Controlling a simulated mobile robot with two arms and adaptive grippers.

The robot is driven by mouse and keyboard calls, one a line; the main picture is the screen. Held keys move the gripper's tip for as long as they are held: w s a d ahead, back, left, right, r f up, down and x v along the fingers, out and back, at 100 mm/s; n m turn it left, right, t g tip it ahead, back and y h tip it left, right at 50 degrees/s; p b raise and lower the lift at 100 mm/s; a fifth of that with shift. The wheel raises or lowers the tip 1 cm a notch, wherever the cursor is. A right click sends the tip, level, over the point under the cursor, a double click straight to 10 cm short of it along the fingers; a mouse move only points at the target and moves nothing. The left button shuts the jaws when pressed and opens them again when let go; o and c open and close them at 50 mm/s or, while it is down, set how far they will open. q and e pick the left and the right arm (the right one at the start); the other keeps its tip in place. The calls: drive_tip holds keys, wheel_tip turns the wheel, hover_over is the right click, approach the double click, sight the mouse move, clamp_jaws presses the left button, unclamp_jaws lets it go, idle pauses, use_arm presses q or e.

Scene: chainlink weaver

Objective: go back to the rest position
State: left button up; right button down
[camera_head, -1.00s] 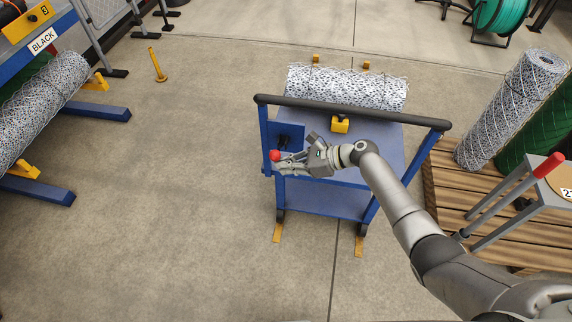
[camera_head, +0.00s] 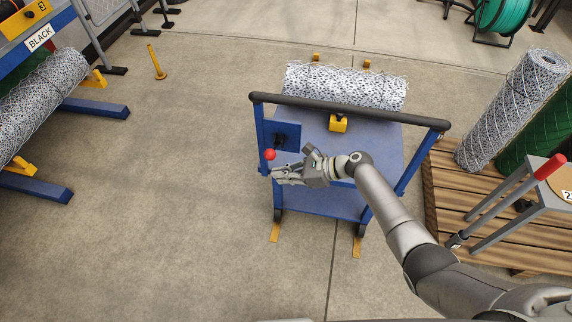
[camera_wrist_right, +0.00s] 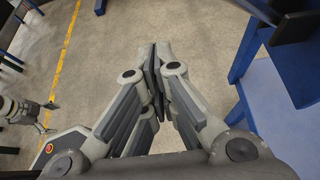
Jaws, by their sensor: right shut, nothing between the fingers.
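My right gripper (camera_head: 276,176) is in front of the blue cart (camera_head: 365,150) in the head view, close below a red knob (camera_head: 269,154) at the cart's left side. Whether it touches the knob cannot be told from this angle. In the right wrist view my right gripper (camera_wrist_right: 160,50) has its fingers together with nothing between them, over bare concrete floor. The cart's blue frame (camera_wrist_right: 270,85) shows to its right there.
The cart has a black handle bar (camera_head: 350,112) and carries a wire mesh roll (camera_head: 345,87). A rack with another mesh roll (camera_head: 35,100) stands at left. A wooden pallet (camera_head: 450,205) and a grey stand with a red-tipped handle (camera_head: 549,167) are at right. The floor (camera_head: 150,220) left of the cart is clear.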

drive_tip(key=w+v, duration=0.1)
drive_tip(key=v, duration=0.9)
drive_tip(key=s+d+f+n+h, duration=0.3)
drive_tip(key=s+f, duration=0.3)
drive_tip(key=f, duration=0.4)
drive_tip(key=s+d+f+n+h, duration=0.25)
drive_tip(key=s+f, duration=0.35)
drive_tip(key=f, duration=0.4)
drive_tip(key=s+d+f+n+h, duration=0.25)
drive_tip(key=s+d+f, duration=0.2)
drive_tip(key=f, duration=0.45)
use_arm(q)
drive_tip(key=shift+w+r, duration=0.1)
use_arm(e)
drive_tip(key=s+f+n+h, duration=0.1)
drive_tip(key=s+f+n, duration=0.3)
drive_tip(key=s, duration=0.6)
drive_tip(key=s+d+f+n+g+h, duration=0.1)
drive_tip(key=s+f+n, duration=0.3)
drive_tip(key=s, duration=0.6)
drive_tip(key=s+d+f+n+g+h, duration=0.1)
drive_tip(key=s+f+n+h, duration=0.1)
drive_tip(key=s+f+n, duration=0.2)
drive_tip(key=s+n, duration=0.3)
drive_tip(key=s, duration=0.3)
drive_tip(key=shift+s+d+n, duration=0.2)
drive_tip(key=shift+d+n, duration=0.05)
drive_tip(key=shift+n, duration=0.15)
